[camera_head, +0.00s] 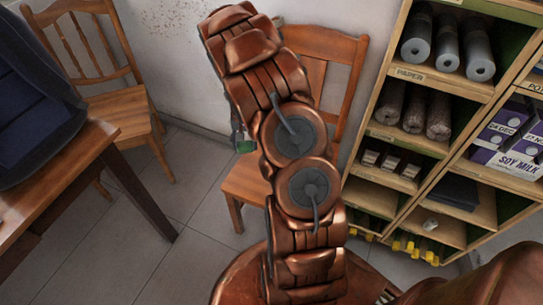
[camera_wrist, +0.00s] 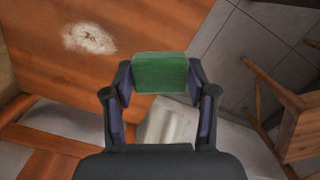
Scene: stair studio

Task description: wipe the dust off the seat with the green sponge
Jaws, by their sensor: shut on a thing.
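The green sponge (camera_wrist: 160,72) is held between the two fingertips of my gripper (camera_wrist: 160,82) in the wrist view. A small part of the sponge (camera_head: 246,146) shows left of my arm in the head view. The wooden seat (camera_wrist: 120,75) fills the upper left of the wrist view. A pale dust patch (camera_wrist: 89,38) with reddish specks lies on it, left of and above the sponge in the picture. The sponge appears apart from the dust, near the seat's edge. In the head view, my arm hides much of the chair (camera_head: 240,187) and the gripper.
Another wooden chair (camera_head: 125,108) stands at the left by a table (camera_head: 55,180) with a dark blue bag (camera_head: 35,105). A shelf unit (camera_head: 440,75) with rolls and cartons stands close on the right. Tiled floor (camera_head: 175,195) is open between table and chair.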

